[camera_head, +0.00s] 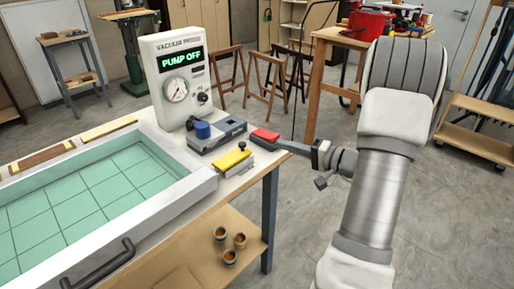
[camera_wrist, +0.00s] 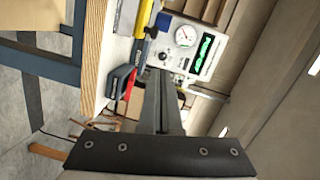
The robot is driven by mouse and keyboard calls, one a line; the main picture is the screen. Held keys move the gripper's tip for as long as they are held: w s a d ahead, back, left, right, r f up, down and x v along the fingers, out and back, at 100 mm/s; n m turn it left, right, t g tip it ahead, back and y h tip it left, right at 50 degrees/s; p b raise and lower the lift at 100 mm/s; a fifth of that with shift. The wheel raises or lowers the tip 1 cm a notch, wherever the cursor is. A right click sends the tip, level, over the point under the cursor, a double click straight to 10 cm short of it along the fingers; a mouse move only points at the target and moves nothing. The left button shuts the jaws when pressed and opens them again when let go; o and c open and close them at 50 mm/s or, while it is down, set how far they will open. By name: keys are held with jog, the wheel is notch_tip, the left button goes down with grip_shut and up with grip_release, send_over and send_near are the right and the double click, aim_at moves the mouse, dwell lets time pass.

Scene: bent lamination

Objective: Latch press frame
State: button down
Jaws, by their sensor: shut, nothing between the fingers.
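The press frame (camera_head: 205,188) is a pale rectangular frame at the left of the head view, around a green gridded sheet (camera_head: 95,190). A dark handle (camera_head: 97,266) is on its near side. I cannot make out a latch on it. The white vacuum press unit (camera_head: 175,85) stands behind it with a gauge and a green "PUMP OFF" display; it also shows in the wrist view (camera_wrist: 196,42). My gripper (camera_head: 284,146) is shut and empty, beyond the bench's right end, close to a red-topped block (camera_head: 265,134). Its closed fingers (camera_wrist: 164,78) point toward the press unit in the wrist view.
A grey box with a blue knob (camera_head: 203,130) and a yellow block (camera_head: 232,160) sit on the bench corner near the red-topped block. Several small cups (camera_head: 230,257) stand on the lower shelf. Sawhorses and a wooden table (camera_head: 330,40) stand behind.

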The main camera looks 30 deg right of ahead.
jog(key=d, duration=0.1)
jog(key=d+f+t, duration=0.1)
jog(key=shift+d+f+m+h, duration=0.1)
jog(key=shift+d+m+h, duration=0.2)
jog(key=shift+h, duration=0.1)
jog(key=shift+a, duration=0.1)
jog(key=b+x, duration=0.1)
jog(key=x, duration=0.9)
jog(key=shift+w+a, duration=0.15)
jog(key=shift+s+a+f, duration=0.15)
jog(key=shift+s+a, duration=0.05)
jog(key=shift+a, duration=0.4)
jog(key=shift+s+a+f, duration=0.1)
jog(key=shift+s+a, duration=0.1)
jog(key=shift+a, duration=0.4)
jog(key=shift+s+a+f, duration=0.1)
jog(key=shift+a+f, duration=0.05)
jog(key=shift+a, duration=0.35)
